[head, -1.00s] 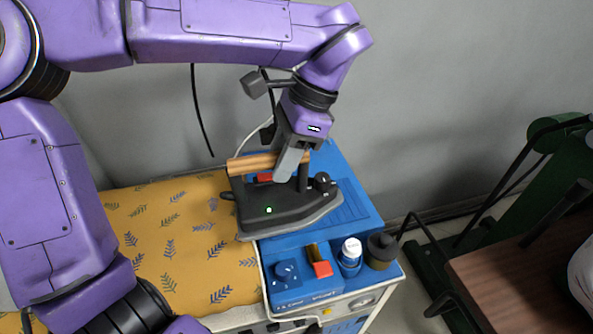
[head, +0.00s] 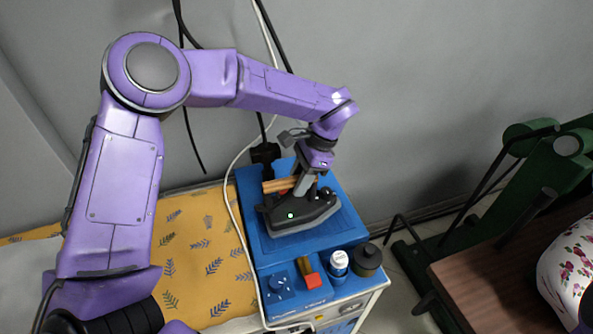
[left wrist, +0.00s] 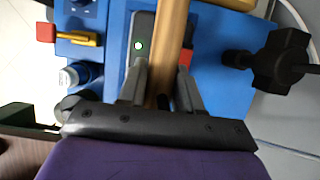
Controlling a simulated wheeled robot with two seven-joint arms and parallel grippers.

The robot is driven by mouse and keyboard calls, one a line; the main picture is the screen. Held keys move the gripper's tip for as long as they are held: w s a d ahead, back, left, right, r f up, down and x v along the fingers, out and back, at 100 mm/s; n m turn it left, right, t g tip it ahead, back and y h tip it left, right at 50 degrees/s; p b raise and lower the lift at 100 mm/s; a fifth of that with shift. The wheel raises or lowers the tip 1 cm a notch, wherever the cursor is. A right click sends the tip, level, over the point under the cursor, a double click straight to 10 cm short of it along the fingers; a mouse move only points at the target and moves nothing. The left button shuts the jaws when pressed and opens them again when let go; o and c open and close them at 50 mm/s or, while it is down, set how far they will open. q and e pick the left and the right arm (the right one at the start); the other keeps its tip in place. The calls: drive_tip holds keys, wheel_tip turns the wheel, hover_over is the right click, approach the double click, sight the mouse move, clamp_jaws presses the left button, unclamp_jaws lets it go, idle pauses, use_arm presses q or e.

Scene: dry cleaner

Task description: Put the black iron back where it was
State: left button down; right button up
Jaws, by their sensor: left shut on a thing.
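The black iron (head: 302,216) has a wooden handle and a small green light. It is over the blue iron rest (head: 336,237) at the right end of the ironing table, upright, its sole flat to the blue surface or very close to it; I cannot tell whether it touches. My left gripper (head: 300,190) comes down from above and is shut on the wooden handle. In the left wrist view, the two fingers (left wrist: 163,90) stand on either side of the handle (left wrist: 170,40). Part of the iron is hidden by the fingers. My right gripper does not show.
The yellow leaf-patterned cover (head: 200,250) is clear. A green machine (head: 540,190) stands at the right.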

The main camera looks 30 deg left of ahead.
use_arm(q)
drive_tip(key=shift+f+p, duration=0.45)
drive_tip(key=shift+f, duration=0.45)
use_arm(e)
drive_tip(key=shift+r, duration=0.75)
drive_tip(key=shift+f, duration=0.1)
use_arm(q)
drive_tip(key=c, duration=1.1)
unclamp_jaws()
drive_tip(key=shift+s+f, duration=0.1)
drive_tip(key=shift+f, duration=0.1)
drive_tip(key=o, duration=0.3)
drive_tip(key=shift+s+d+r, duration=0.1)
drive_tip(key=shift+s+r, duration=0.05)
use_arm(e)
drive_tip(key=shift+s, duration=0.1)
